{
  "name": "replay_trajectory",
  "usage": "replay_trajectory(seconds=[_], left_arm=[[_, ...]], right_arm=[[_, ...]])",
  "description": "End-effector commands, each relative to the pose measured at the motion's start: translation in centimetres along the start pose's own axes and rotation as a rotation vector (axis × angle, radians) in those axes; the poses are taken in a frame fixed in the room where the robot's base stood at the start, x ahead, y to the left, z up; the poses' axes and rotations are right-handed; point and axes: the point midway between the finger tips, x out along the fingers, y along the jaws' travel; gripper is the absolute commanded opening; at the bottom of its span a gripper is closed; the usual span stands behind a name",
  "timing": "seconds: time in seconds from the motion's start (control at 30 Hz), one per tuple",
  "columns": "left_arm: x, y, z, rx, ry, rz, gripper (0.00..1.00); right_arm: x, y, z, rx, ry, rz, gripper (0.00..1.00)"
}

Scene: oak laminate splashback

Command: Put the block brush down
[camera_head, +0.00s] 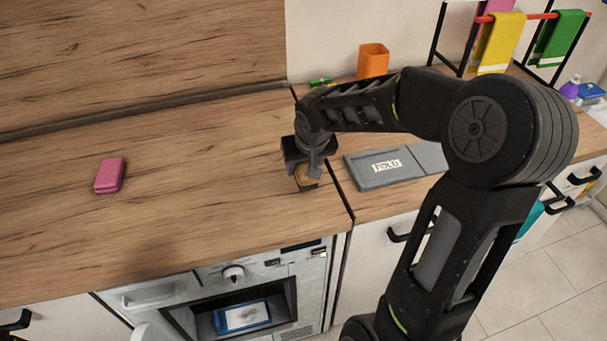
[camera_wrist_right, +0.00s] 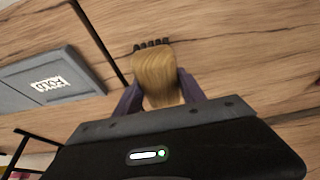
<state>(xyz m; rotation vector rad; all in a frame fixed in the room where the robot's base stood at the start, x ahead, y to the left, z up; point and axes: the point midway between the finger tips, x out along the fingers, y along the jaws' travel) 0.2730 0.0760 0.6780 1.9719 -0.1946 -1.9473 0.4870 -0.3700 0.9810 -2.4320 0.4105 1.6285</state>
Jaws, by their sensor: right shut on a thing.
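The block brush (camera_head: 306,180) has a tan wooden body and dark bristles. It shows close up in the right wrist view (camera_wrist_right: 157,80), with the bristles at its far end. My right gripper (camera_head: 304,168) is shut on the brush, one finger on each side of it. It points down over the wooden counter (camera_head: 210,190), near the counter's front edge and just left of the dark seam. I cannot tell whether the bristles touch the counter. My left gripper is not in view.
A grey folding board (camera_head: 385,168) lies right of the seam. A pink box-like item (camera_head: 110,175) lies on the left counter. An orange cup (camera_head: 373,61) and a rack with towels (camera_head: 500,42) stand behind. The counter between the pink item and brush is clear.

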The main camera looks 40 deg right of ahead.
Motion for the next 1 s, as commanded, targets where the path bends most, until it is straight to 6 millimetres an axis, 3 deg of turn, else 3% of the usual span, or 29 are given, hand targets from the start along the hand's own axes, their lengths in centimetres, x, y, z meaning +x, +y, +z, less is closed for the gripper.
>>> replay_trajectory(seconds=[0.27, 0.57, 0.97, 1.0], left_arm=[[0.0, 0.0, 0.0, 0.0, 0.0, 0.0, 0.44], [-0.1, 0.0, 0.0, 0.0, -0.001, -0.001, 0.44], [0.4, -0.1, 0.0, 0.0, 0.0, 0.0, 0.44], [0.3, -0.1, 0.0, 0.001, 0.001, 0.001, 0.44]], right_arm=[[0.1, 0.0, 0.0, 0.0, 0.001, 0.0, 0.15], [3.3, 0.0, 1.4, 0.0, -0.001, -0.001, 0.15], [3.8, 0.0, 1.6, 0.0, 0.002, -0.001, 0.15], [3.7, 0.0, 1.5, 0.0, 0.001, -0.001, 0.49]])
